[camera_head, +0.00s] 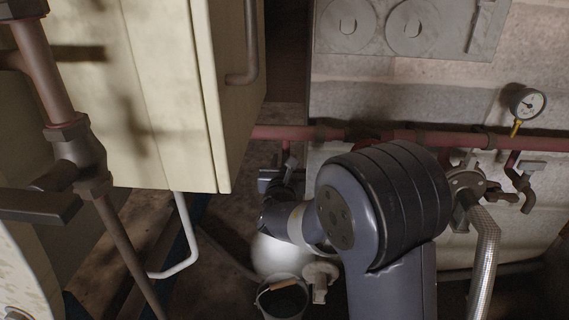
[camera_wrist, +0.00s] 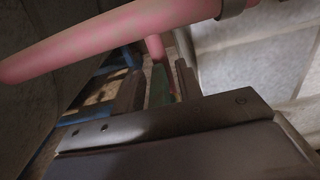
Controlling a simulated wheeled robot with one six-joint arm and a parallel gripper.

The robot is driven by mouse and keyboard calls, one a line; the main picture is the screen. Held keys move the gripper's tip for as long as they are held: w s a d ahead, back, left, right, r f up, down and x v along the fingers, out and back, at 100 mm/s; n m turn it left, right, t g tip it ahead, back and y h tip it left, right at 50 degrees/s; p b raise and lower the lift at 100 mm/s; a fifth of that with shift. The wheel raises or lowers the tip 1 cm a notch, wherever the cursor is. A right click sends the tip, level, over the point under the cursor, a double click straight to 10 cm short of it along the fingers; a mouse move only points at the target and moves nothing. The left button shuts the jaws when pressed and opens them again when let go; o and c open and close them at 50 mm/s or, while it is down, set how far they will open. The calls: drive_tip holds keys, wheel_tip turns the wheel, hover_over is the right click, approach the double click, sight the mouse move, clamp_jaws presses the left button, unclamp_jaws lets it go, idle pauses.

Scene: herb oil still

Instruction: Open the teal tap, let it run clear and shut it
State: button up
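The teal tap's lever (camera_wrist: 159,86) shows in the wrist view as a narrow green-teal strip below a red branch pipe. My gripper (camera_wrist: 160,88) has one finger on each side of this strip. The fingers stand apart, and a thin gap seems to show on the strip's right side. Whether either finger touches it is hard to see. In the head view my gripper (camera_head: 274,179) is at the red branch pipe, left of my dark arm joint. No teal shows there; the gripper and arm cover that spot.
A bucket (camera_head: 282,298) with a wooden grip stands on the floor below. A red pipe (camera_head: 300,132) runs along the wall, with a pressure gauge (camera_head: 527,103) at right. A cream cabinet (camera_head: 165,90) and a brown valve (camera_head: 80,160) fill the left side. A braided hose (camera_head: 485,260) hangs right.

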clamp_jaws()
idle(0.3)
drive_tip(key=shift+h+p, duration=0.3)
drive_tip(key=shift+p, duration=0.05)
drive_tip(key=m+h+p, duration=0.2)
drive_tip(key=h, duration=0.1)
drive_tip(key=shift+r+m+g+h, duration=0.1)
drive_tip(key=shift+m+g+h, duration=0.2)
drive_tip(key=shift+m+h, duration=0.1)
drive_tip(key=shift+d+m+g+h+p, duration=0.15)
drive_tip(key=shift+m+g+h+p, duration=0.4)
drive_tip(key=shift+m+h+p, duration=0.45)
drive_tip(key=shift+d+m+g+h+p, duration=0.1)
drive_tip(key=shift+m+g+h+p, duration=0.45)
drive_tip(key=shift+h, duration=0.75)
drive_tip(key=shift+s, duration=0.1)
